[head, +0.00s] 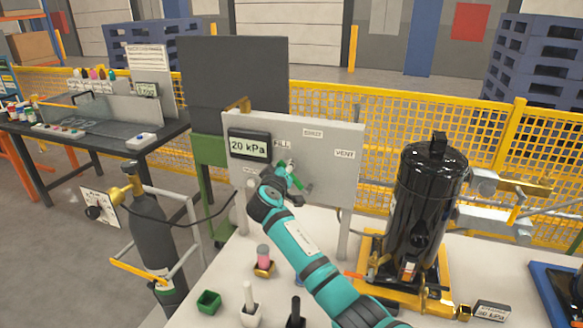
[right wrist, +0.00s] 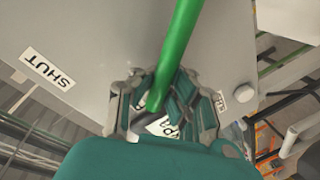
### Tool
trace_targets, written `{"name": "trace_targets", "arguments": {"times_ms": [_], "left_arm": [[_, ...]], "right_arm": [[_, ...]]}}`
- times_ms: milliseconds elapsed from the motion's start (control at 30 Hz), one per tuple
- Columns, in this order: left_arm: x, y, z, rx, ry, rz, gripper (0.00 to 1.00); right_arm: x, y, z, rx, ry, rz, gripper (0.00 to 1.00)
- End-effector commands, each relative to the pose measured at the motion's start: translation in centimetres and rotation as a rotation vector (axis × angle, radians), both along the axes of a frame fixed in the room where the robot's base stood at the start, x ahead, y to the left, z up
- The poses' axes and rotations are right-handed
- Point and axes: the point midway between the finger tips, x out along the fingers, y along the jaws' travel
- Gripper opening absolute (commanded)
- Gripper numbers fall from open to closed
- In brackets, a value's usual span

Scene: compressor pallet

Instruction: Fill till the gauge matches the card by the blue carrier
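The gauge (head: 249,146) on the grey upright panel (head: 330,185) reads 20 kPa. A green lever (head: 293,176) sits on this panel, below and right of the FILL label (head: 282,144); the VENT label (head: 345,154) is farther right. My right gripper (head: 284,182) is at the lever. In the right wrist view, its fingers (right wrist: 162,92) close around the green lever (right wrist: 182,45). A SHUT label (right wrist: 48,70) shows left of it. A card (head: 490,311) stands beside the blue carrier (head: 545,290); its number is too small to read surely. My left gripper is not in view.
A black compressor (head: 425,215) stands on a yellow carrier (head: 440,285) right of my arm. Small holders, one green (head: 208,302), stand on the white table's left part. A grey gas cylinder (head: 155,235) with a hose stands left. Yellow fencing (head: 390,120) runs behind.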

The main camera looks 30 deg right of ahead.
Motion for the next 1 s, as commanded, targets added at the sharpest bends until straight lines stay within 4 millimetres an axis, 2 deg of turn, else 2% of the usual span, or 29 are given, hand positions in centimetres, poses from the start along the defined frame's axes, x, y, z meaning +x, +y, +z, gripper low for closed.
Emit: {"name": "trace_targets", "arguments": {"times_ms": [33, 100, 833, 1000], "left_arm": [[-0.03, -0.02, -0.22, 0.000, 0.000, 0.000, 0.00], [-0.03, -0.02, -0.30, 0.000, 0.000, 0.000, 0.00], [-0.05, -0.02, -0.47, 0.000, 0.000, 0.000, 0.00], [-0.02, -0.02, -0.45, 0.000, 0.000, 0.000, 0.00]], "right_arm": [[0.06, 0.63, -1.38, -0.006, 0.036, 0.003, 0.00], [0.23, 0.77, -1.61, -0.027, 0.062, 0.003, 0.00], [0.65, 1.19, -2.13, -0.080, 0.124, 0.005, 0.00], [0.68, 1.08, -1.89, -0.082, 0.120, 0.004, 0.24]]}}
